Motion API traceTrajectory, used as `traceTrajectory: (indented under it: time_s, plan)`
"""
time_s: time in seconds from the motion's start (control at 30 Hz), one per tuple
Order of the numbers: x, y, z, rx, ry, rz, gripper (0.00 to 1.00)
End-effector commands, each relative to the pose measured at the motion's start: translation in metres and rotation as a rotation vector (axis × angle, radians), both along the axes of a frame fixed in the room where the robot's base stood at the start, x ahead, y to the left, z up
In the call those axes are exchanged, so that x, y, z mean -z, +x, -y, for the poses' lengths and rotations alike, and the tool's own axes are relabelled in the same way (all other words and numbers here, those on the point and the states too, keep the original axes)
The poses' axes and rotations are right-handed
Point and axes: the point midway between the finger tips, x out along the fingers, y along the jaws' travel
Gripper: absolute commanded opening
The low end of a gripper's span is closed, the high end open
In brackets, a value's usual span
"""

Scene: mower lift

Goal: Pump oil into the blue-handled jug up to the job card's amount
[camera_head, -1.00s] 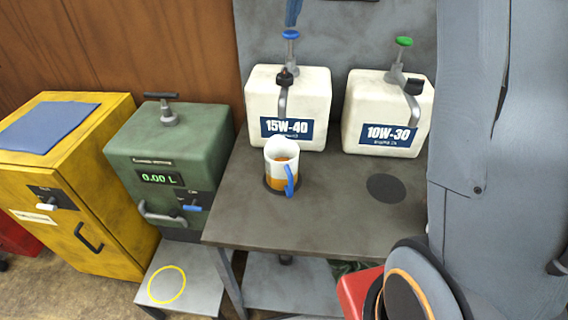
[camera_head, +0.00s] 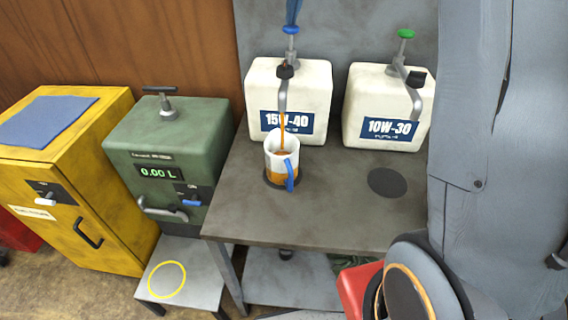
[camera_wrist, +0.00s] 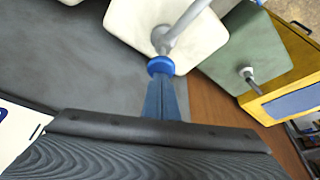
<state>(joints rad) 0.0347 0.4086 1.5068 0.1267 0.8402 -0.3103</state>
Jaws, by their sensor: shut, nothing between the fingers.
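The white jug with the blue handle (camera_head: 291,178) stands on the dark round pad under the spout of the 15W-40 container (camera_head: 318,95). Amber oil shows in its lower part, and a thin amber stream (camera_head: 283,132) falls into it from the spout. The 15W-40 pump has a blue knob (camera_head: 290,31). My gripper (camera_head: 292,22) is shut and empty, its blue fingertips down at the top of this knob. The wrist view shows the fingers (camera_wrist: 162,95) against the blue knob (camera_wrist: 160,65). The job card's amount is not readable.
The 10W-30 container (camera_head: 368,100) with a green knob (camera_head: 406,34) stands to the right, with an empty dark pad (camera_head: 387,182) before it. A green machine (camera_head: 170,140) reading 0.00 L and a yellow cabinet (camera_head: 98,195) stand left of the bench (camera_head: 330,215).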

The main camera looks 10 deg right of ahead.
Motion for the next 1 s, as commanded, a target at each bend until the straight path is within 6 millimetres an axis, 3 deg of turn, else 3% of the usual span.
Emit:
traceTrajectory:
  time_s: [1.0]
  plan:
    - [0.034, 0.000, 0.000, 0.000, 0.000, -0.003, 0.00]
